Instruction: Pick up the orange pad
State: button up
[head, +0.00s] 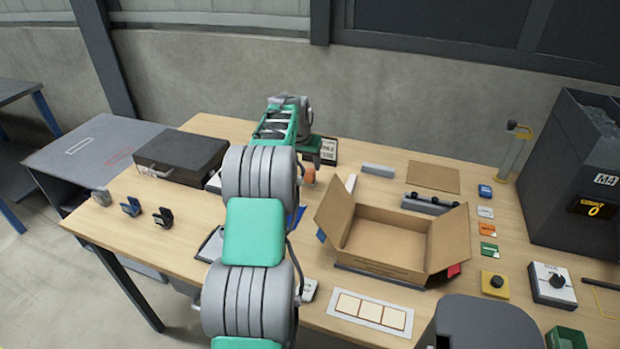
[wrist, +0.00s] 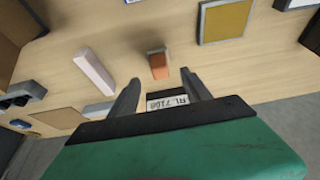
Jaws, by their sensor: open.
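A flat orange pad (head: 488,229) lies on the table at the right, in a column of small coloured pieces. A separate small orange block (head: 308,176) with a greyish end stands beside my arm near the table's middle; it also shows in the wrist view (wrist: 159,66). My gripper (wrist: 160,90) is open and empty, its two dark fingers apart, with the orange block just beyond the gap between them. In the head view the fingers cannot be made out. The flat orange pad is not clearly visible in the wrist view.
An open cardboard box (head: 385,243) stands right of my arm. Blue (head: 485,191), white (head: 486,212) and green (head: 489,250) pieces flank the flat orange pad. A pale bar (wrist: 95,72) and a labelled plate (wrist: 168,100) lie near my gripper. A dark bin (head: 575,170) stands at far right.

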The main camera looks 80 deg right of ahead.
aim_at(309, 171)
jog(key=p+x, duration=0.1)
jog(key=x, duration=0.3)
jog(key=p+x, duration=0.1)
jog(key=x, duration=0.3)
jog(key=shift+d, duration=0.3)
jog(key=shift+c, duration=0.6)
grip_shut()
